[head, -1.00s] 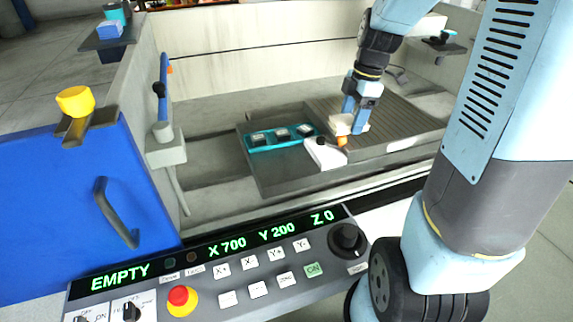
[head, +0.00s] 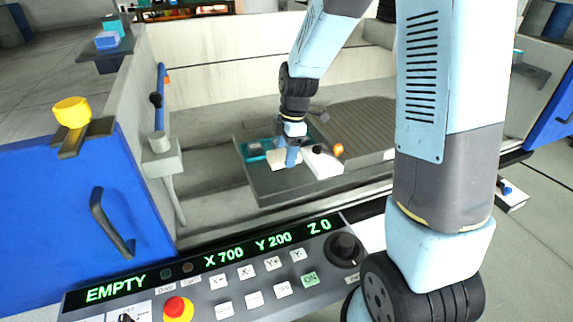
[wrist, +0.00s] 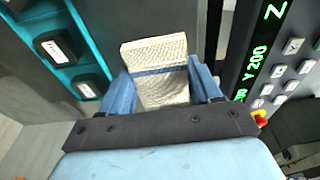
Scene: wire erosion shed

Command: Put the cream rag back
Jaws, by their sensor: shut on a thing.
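The cream rag (wrist: 160,62), woven with a blue stripe, is between the two blue fingers of my gripper (wrist: 163,90) in the wrist view. My gripper is shut on it. In the head view my gripper (head: 291,160) points down over the dark grey plate (head: 290,188), and the rag (head: 279,160) shows as a pale patch at the fingertips. I cannot tell whether the rag touches the plate.
A teal tray (head: 247,146) with dark blocks lies beside the gripper, partly hidden by it. A white block (head: 326,166) with an orange knob stands just right. A ribbed bed (head: 365,120) lies behind. The control panel (head: 200,285) is in front.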

